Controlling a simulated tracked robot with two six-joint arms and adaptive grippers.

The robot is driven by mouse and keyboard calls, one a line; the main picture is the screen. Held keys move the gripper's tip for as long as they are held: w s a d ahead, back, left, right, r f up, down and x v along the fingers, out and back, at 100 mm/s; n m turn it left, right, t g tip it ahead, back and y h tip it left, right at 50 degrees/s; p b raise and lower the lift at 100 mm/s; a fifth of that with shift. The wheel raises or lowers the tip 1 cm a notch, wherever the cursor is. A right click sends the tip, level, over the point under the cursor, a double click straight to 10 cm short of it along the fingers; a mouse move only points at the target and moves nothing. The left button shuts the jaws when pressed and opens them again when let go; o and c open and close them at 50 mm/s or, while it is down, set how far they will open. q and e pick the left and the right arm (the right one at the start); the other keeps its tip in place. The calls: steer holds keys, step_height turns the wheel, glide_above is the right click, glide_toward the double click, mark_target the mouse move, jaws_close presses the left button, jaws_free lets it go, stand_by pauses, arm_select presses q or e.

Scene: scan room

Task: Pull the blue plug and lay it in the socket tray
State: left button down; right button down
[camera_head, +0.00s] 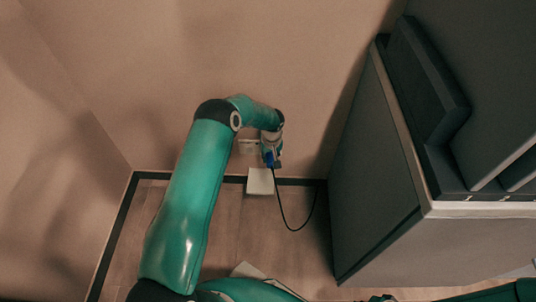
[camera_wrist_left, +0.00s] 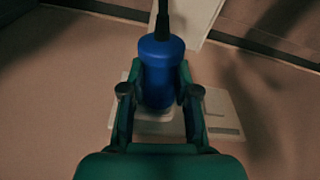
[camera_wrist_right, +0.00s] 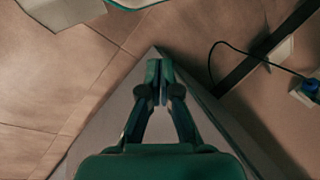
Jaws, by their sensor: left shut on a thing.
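The blue plug (camera_wrist_left: 162,75) has a black cable leaving its end. My left gripper (camera_wrist_left: 160,95) is shut on it, one finger on each side. The plug (camera_head: 269,158) is at the wall socket plate (camera_wrist_left: 217,120), which shows pale behind the fingers. The fingers hide where plug and plate meet, so I cannot tell whether they touch. The pale socket tray (camera_head: 260,182) is just below the plug, at the foot of the wall. My right gripper (camera_wrist_right: 159,80) is shut and empty, far from the plug. The plug also shows at the right wrist view's edge (camera_wrist_right: 312,87).
A large grey cabinet (camera_head: 375,185) stands to the right of the socket. The black cable (camera_head: 284,215) loops down over the floor and back towards the wall. A dark skirting strip (camera_head: 215,178) runs along the wall. The floor left of the tray is clear.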

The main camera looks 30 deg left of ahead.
mark_target(271, 167)
arm_select(q)
steer(key=shift+s+d, duration=0.15)
steer(key=shift+s, duration=0.05)
steer(key=shift+s+d+p, duration=0.45)
steer(key=shift+s+p, duration=0.1)
steer(key=shift+s, duration=0.05)
steer(key=shift+s+d, duration=0.7)
steer(key=shift+s, duration=0.3)
steer(key=shift+s, duration=0.1)
